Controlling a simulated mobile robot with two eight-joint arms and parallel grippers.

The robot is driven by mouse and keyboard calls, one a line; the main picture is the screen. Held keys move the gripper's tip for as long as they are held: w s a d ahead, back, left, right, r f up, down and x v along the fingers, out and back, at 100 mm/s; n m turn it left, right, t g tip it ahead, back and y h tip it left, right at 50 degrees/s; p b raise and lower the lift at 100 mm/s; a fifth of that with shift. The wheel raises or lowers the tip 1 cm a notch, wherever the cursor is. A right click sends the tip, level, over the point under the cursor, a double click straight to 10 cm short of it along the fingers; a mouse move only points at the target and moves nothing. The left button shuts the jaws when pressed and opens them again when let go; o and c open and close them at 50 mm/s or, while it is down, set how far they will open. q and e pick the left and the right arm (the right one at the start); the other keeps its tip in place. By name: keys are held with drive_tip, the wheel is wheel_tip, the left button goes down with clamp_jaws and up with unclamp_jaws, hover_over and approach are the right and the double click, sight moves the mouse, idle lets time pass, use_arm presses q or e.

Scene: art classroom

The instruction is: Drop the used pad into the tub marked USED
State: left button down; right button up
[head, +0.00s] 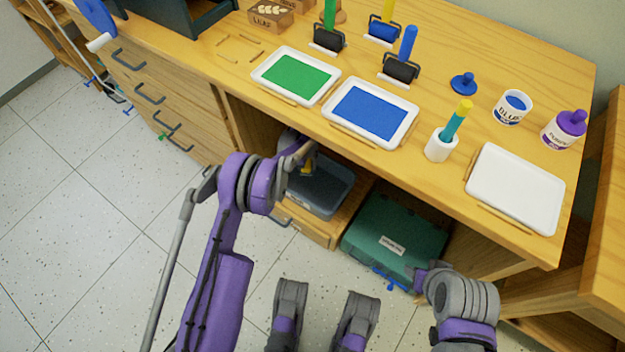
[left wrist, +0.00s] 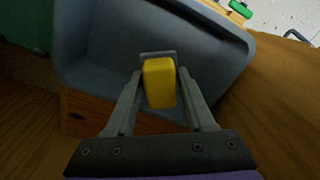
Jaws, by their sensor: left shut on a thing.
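The used pad is a small yellow block (left wrist: 160,82), held between the two fingers of my left gripper (left wrist: 160,90) in the left wrist view. The pad is over the grey-blue tub (left wrist: 105,50), whose inner walls and rim surround it in the picture. In the head view, the tub (head: 333,195) sits on a wooden shelf under the table. My left gripper (head: 303,162) reaches in over its back left part, with a bit of yellow showing. No marking on the tub is readable.
The wooden table (head: 250,110) overhangs the tub, its front edge close above my left forearm. A green lidded box (head: 395,235) stands right of the tub. On top are a green tray (head: 297,75), a blue tray (head: 370,112) and a white tray (head: 515,188).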

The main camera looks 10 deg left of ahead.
use_arm(q)
wheel_tip(320, 180, down, 5)
drive_tip(key=shift+f+b, duration=0.15)
drive_tip(key=shift+b, duration=0.85)
drive_tip(key=shift+c, duration=0.9)
unclamp_jaws()
wheel_tip(320, 180, up, 8)
drive_tip(key=shift+f+p, duration=0.2)
drive_tip(key=shift+p, duration=0.8)
drive_tip(key=shift+r, duration=0.25)
